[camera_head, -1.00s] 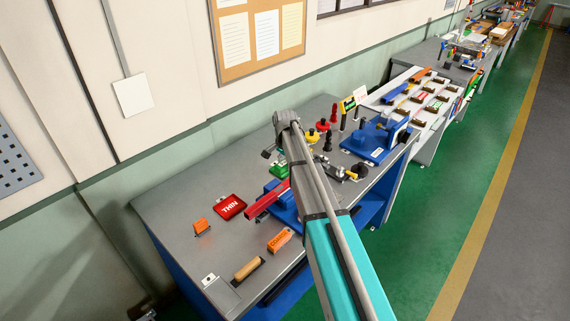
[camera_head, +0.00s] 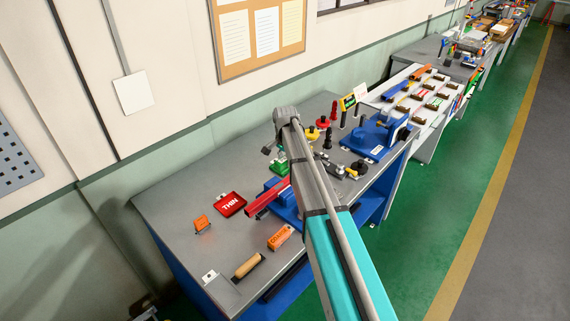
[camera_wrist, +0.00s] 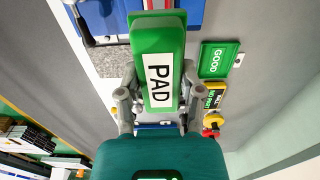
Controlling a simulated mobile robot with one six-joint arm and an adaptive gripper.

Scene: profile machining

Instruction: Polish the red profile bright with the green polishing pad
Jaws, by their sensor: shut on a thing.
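The green polishing pad (camera_wrist: 157,70) carries a white label reading PAD in the wrist view. My gripper (camera_wrist: 158,103) is shut on it, with a finger on each side. The red profile (camera_head: 268,197) sticks out to the left of a blue fixture (camera_head: 287,206) on the bench in the head view. In the wrist view, a narrow red strip of the profile (camera_wrist: 158,4) shows beyond the pad's far end, between blue fixture parts. The pad hides the rest, and I cannot tell whether it touches the profile.
A red THIN tray (camera_head: 230,205), orange blocks (camera_head: 280,237) and a wooden-handled tool (camera_head: 248,265) lie on the left of the bench (camera_head: 165,205). A green GOOD tray (camera_wrist: 217,60) lies beside the pad. A blue device (camera_head: 374,138) stands farther right.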

